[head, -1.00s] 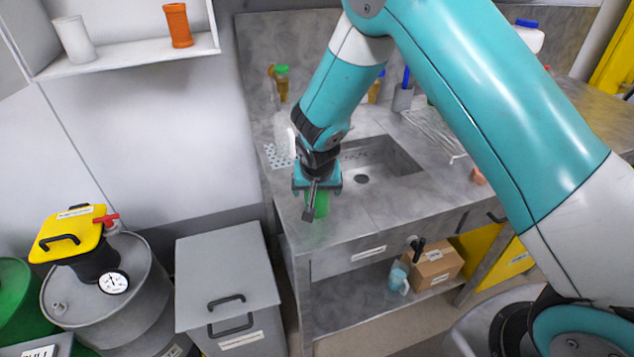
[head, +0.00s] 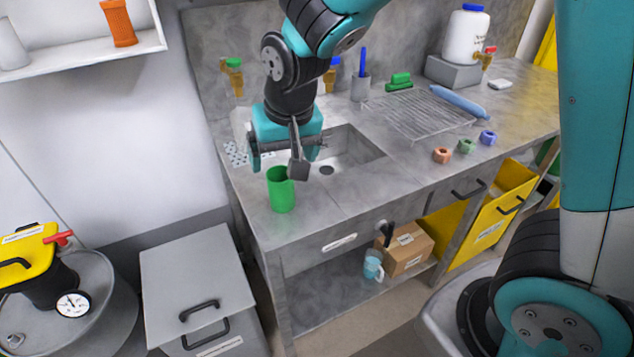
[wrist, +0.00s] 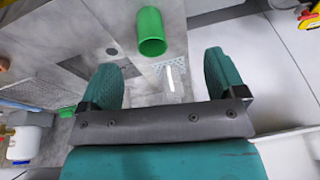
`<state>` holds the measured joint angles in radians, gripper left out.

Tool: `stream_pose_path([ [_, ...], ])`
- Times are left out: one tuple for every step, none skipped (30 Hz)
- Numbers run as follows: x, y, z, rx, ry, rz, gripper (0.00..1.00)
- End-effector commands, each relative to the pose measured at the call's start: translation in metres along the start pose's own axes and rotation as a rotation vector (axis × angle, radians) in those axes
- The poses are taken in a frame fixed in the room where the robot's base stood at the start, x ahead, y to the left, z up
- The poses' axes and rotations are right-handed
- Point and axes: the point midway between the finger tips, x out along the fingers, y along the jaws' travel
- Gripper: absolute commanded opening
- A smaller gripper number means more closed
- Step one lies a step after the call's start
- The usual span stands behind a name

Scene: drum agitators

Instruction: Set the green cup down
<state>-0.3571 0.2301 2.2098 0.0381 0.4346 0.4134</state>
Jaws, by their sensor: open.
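The green cup (head: 281,190) stands upright on the grey counter (head: 318,222), near its front left corner and left of the sink. It also shows in the wrist view (wrist: 151,32), its open mouth visible, beyond the fingers. My gripper (head: 276,160) is above and behind the cup in the head view, open and apart from it. In the wrist view, the two teal fingers (wrist: 161,82) are spread wide with nothing between them.
The sink basin (head: 345,160) lies right of the cup. Three coloured nuts (head: 465,146) sit on the counter to the right, before a wire rack (head: 420,112). A grey lidded bin (head: 195,275) stands left of the counter. Open counter lies around the cup.

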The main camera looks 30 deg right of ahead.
Motion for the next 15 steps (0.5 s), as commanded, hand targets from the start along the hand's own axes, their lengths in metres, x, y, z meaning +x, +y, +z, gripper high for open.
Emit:
stream_pose_path([
  [-0.024, -0.002, 0.022, -0.073, -0.029, -0.055, 0.89],
  [-0.036, -0.003, 0.037, -0.127, -0.051, -0.089, 0.89],
  [-0.051, -0.005, 0.058, -0.199, -0.078, -0.133, 0.89],
  [-0.061, -0.006, 0.073, -0.253, -0.095, -0.165, 0.89],
  [-0.071, -0.007, 0.087, -0.306, -0.110, -0.195, 0.89],
  [-0.082, -0.008, 0.106, -0.374, -0.126, -0.232, 0.89],
  [-0.089, -0.009, 0.119, -0.421, -0.137, -0.258, 0.89],
  [-0.096, -0.009, 0.130, -0.464, -0.145, -0.280, 0.89],
  [-0.103, -0.009, 0.144, -0.515, -0.153, -0.307, 0.89],
  [-0.107, -0.009, 0.152, -0.547, -0.158, -0.323, 0.89],
  [-0.110, -0.009, 0.160, -0.574, -0.163, -0.335, 0.89],
  [-0.114, -0.009, 0.167, -0.603, -0.166, -0.350, 0.89],
  [-0.115, -0.009, 0.171, -0.619, -0.168, -0.357, 0.89],
  [-0.117, -0.010, 0.174, -0.630, -0.170, -0.362, 0.89],
  [-0.117, -0.009, 0.176, -0.639, -0.173, -0.366, 0.89],
])
